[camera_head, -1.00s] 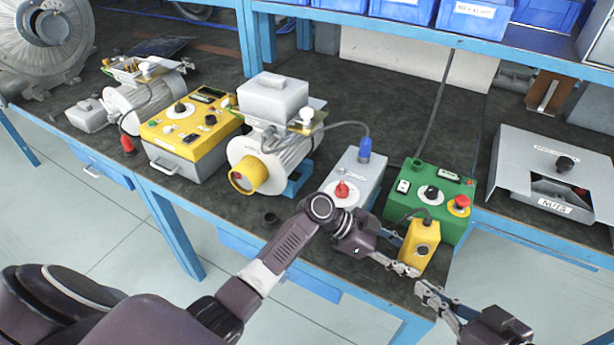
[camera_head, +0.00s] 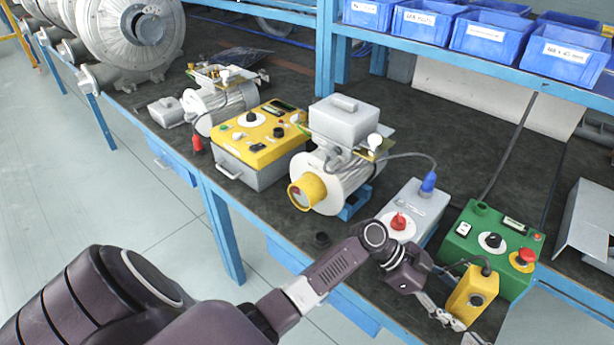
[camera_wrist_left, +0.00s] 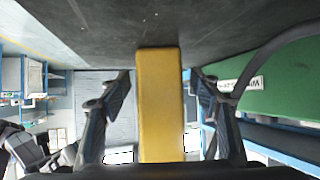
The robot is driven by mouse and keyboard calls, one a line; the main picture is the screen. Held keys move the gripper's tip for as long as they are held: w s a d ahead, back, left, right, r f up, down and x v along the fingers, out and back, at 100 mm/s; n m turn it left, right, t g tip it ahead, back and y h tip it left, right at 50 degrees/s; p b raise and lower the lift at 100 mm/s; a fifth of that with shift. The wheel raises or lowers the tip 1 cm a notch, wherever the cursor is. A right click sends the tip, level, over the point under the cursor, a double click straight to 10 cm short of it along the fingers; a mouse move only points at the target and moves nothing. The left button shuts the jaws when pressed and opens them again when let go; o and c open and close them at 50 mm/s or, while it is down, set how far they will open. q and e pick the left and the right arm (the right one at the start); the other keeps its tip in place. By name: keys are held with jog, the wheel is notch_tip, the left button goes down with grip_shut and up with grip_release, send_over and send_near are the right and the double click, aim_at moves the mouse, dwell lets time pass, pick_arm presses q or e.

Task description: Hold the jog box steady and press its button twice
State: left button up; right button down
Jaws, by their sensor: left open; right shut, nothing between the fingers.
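The yellow jog box (camera_head: 470,295) stands upright at the bench's front edge, with a round dark button (camera_head: 476,300) on its face and a cable at its top. My left gripper (camera_head: 446,313) is low at the box's left side in the head view. In the left wrist view the box (camera_wrist_left: 161,105) stands between the two open fingers, with a gap on each side. My right gripper (camera_head: 474,339) barely shows at the bottom edge, just below the box. Its fingers are shut and empty; most of it is out of frame.
A green control box (camera_head: 490,248) with a red stop button stands close behind the jog box. A grey box with a red knob (camera_head: 398,222) is to the left. A motor (camera_head: 335,170) and a yellow-topped box (camera_head: 260,140) stand further left.

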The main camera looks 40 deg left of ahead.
pick_arm(q)
jog(key=v, duration=1.1)
jog(key=shift+s+a, duration=0.15)
jog(key=shift+a, duration=0.1)
